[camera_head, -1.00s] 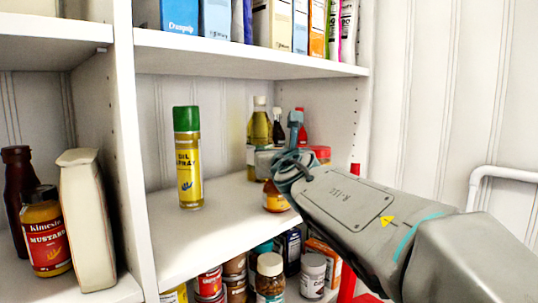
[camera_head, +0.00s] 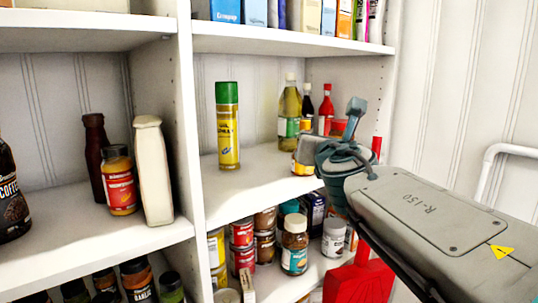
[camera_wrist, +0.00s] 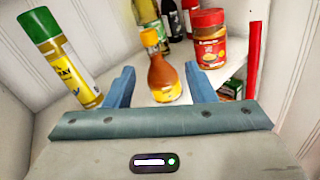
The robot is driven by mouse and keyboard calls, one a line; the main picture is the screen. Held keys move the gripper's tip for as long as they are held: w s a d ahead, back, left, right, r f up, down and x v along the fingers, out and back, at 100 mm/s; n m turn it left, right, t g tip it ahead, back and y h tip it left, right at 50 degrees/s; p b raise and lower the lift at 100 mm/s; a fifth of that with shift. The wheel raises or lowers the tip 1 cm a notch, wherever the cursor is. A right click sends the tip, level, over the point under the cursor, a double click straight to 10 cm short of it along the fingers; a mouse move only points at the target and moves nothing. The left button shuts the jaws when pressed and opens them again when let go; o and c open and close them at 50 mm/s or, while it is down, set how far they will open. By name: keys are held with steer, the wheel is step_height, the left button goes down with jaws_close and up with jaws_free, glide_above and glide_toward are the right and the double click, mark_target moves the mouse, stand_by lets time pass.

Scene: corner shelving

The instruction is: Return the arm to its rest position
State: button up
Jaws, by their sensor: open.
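My arm reaches in from the right in the head view, in front of the right end of the middle shelf (camera_head: 255,192). My gripper (camera_wrist: 160,85) is open, with its two blue fingers apart in the wrist view. A brown bottle with a yellow cap (camera_wrist: 165,78) shows beyond and between the fingers, on the shelf. I cannot tell how far it is from the fingertips. Nothing is held. In the head view the gripper end is partly hidden by my own wrist.
A green-capped oil spray can (camera_head: 228,128) stands left of my gripper. An oil bottle (camera_head: 290,112) and a red-lidded jar (camera_wrist: 210,40) stand behind. Jars and cans crowd the shelf below, near a red object (camera_head: 358,277). The right wall side is open.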

steer(key=s+d+f+m+g+h+p, duration=0.2)
steer(key=s+d+f+m+g+p, duration=0.15)
steer(key=f+m, duration=0.45)
steer(key=s+d+f+m+g+h+p, duration=0.2)
steer(key=s+d+f+m+g, duration=0.25)
steer(key=m, duration=0.85)
steer(key=s+a+f+m+g+y+p, duration=0.4)
steer(key=s+a+f+m+g, duration=0.3)
steer(key=s+f+m, duration=0.3)
steer(key=s+a+m+y, duration=0.1)
steer(key=s+m, duration=0.1)
steer(key=s, duration=0.2)
steer(key=shift+f, duration=0.3)
steer(key=shift+a, duration=0.1)
steer(key=c, duration=0.3)
steer(key=shift+a, duration=0.1)
